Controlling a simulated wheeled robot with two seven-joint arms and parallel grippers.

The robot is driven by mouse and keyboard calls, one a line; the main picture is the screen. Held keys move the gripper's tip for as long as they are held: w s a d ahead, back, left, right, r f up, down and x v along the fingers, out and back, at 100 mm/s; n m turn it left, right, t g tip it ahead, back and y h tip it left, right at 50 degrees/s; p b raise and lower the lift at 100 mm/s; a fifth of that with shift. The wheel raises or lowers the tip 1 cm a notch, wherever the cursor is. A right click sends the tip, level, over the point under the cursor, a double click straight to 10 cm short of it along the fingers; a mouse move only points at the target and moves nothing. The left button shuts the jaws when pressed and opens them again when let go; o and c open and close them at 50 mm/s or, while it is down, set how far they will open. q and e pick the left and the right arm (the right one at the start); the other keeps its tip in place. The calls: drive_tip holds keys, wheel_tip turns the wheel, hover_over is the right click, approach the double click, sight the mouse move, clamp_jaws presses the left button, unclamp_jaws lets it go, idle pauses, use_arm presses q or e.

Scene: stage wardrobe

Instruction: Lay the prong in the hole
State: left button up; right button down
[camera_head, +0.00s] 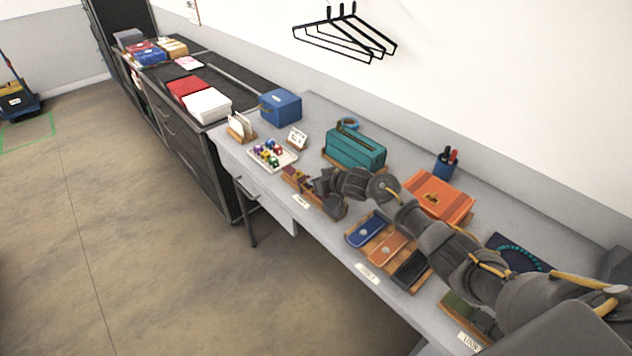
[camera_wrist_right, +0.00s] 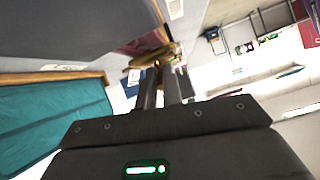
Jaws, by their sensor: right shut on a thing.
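My right arm reaches in from the right in the head view, and its gripper (camera_head: 313,185) is low over a small wooden stand (camera_head: 328,206) at the table's front edge. A maroon strap-like piece (camera_head: 291,172) lies at the stand's left end. In the right wrist view my right gripper (camera_wrist_right: 160,68) is shut, with gold-coloured metal (camera_wrist_right: 150,58) at its fingertips and the maroon piece (camera_wrist_right: 146,42) just beyond. The prong is too small to tell apart from this metal, and its hole is not discernible. My left gripper is not in view.
A white tray of colourful small items (camera_head: 273,156) stands left of the gripper. A teal case (camera_head: 355,148) is close behind it. Wooden trays with blue, orange and black cases (camera_head: 388,246) lie under my forearm. An orange box (camera_head: 438,198) stands behind the arm.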

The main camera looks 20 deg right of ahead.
drive_tip(key=shift+a, duration=0.1)
drive_tip(key=c, duration=1.6)
unclamp_jaws()
drive_tip(key=shift+o, duration=0.2)
drive_tip(key=b+v, duration=0.1)
drive_tip(key=v, duration=0.9)
drive_tip(key=shift+s+d+r, duration=0.2)
drive_tip(key=shift+s, duration=0.05)
